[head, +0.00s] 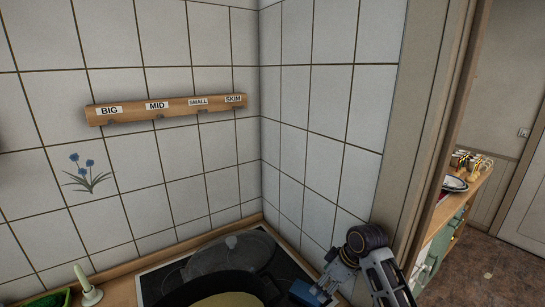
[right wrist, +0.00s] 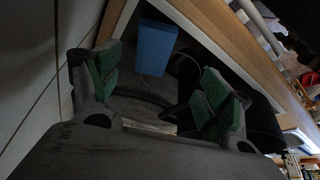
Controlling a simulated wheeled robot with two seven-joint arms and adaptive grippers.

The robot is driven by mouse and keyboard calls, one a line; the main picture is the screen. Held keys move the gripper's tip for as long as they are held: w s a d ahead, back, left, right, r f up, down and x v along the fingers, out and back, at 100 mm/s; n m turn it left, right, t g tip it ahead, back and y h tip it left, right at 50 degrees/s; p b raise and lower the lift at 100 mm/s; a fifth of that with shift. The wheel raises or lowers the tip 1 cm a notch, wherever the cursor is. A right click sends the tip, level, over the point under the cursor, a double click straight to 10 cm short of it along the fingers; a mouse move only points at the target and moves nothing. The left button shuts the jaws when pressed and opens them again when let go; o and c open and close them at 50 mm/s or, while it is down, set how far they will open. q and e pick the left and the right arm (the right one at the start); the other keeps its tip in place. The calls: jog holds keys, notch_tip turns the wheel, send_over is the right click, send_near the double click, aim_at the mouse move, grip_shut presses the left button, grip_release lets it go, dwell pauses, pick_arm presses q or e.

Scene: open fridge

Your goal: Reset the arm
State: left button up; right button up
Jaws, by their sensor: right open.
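My right arm comes in at the bottom right of the head view. Its gripper (head: 324,283) is by the right end of the hob, near the tiled corner wall. In the right wrist view the gripper (right wrist: 160,80) is open, with its green-padded fingers wide apart and nothing between them. A blue block-like object (right wrist: 153,48) lies beyond the fingertips there. It also shows in the head view (head: 304,291), beside the gripper; I cannot tell whether they touch. My left gripper is not in view.
A dark pan (head: 205,288) with pale contents and a dark lidded pot (head: 232,256) stand on the hob. A wooden rack (head: 170,108) labelled BIG, MID, SMALL, SKIM hangs on the wall. A wooden door frame (head: 420,130) stands close right of my arm.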

jog(key=s+d+f+m+t+h, duration=0.1)
jog(key=s+d+f+m+h, duration=0.25)
jog(key=s, duration=0.85)
jog(key=s+d+f+m, duration=0.2)
jog(key=s+f+m, duration=0.35)
jog(key=s, duration=0.65)
notch_tip(320, 180, down, 34)
jog(key=s+g+b, duration=0.1)
jog(key=s, duration=0.2)
jog(key=s+d+f, duration=0.2)
jog(key=s+f, duration=0.8)
jog(key=s, duration=0.1)
jog(key=s+d+f+g+b, duration=0.1)
jog(key=s+d+f, duration=0.1)
jog(key=s+f, duration=0.8)
jog(key=shift+s+f+n+g, duration=0.3)
jog(key=shift+s+f+n, duration=0.1)
jog(key=shift+f, duration=0.25)
